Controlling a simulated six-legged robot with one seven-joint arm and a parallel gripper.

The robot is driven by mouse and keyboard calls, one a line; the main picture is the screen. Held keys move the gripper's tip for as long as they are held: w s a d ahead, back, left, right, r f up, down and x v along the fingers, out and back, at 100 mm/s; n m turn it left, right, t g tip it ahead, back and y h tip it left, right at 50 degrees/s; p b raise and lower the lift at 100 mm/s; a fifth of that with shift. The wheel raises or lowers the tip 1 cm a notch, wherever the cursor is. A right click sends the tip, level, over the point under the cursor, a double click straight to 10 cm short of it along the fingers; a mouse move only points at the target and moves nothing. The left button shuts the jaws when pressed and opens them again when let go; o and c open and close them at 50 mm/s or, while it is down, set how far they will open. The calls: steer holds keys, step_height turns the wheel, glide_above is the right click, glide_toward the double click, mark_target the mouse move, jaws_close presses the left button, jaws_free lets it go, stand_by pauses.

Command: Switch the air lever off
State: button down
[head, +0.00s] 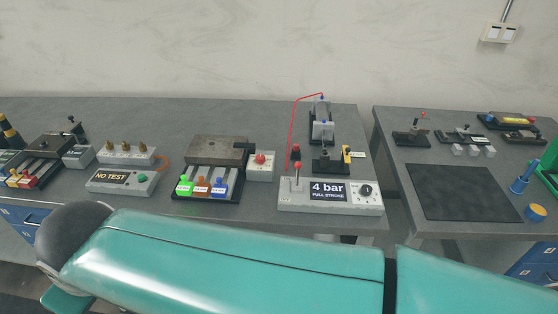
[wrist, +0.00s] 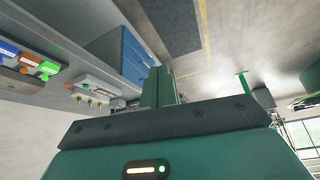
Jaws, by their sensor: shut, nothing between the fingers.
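A grey control box (head: 335,208) with a "4 bar / FULL STROKE" display stands at the front right of the middle bench. On its left part a lever with a red ball knob (head: 298,167) stands about upright. A small yellow lever or valve handle (head: 347,153) sits behind the box, beside a small label too small to read. I cannot tell which of these is the air lever. My gripper (wrist: 164,86) shows only in the wrist view. It is shut and empty, and touches none of these things.
A red tube (head: 291,130) runs up to a cylinder fixture (head: 321,120) at the back. A press-like plate with coloured tags (head: 217,155) and a "NO TEST" box (head: 122,181) stand to the left. A second bench holds a dark mat (head: 463,192). My teal arm crosses the foreground.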

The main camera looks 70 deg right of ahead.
steer(key=w+d+f+m+g+h, duration=0.1)
steer(key=d+f+g+h, duration=0.15)
steer(key=d, duration=0.85)
steer(key=w+d+f+m+g+h, duration=0.15)
steer(key=d+f+g, duration=0.25)
steer(key=d, duration=0.7)
steer(key=m+g+h, duration=0.1)
steer(key=g+h, duration=0.4)
steer(key=g, duration=0.5)
glide_toward(297, 174)
steer(key=w+d+r, duration=0.1)
steer(key=w, duration=0.3)
steer(key=shift+d+r, duration=0.1)
steer(key=shift+r, duration=0.15)
steer(key=x, duration=0.9)
steer(key=shift+s+d, duration=0.25)
steer(key=shift+d, duration=0.05)
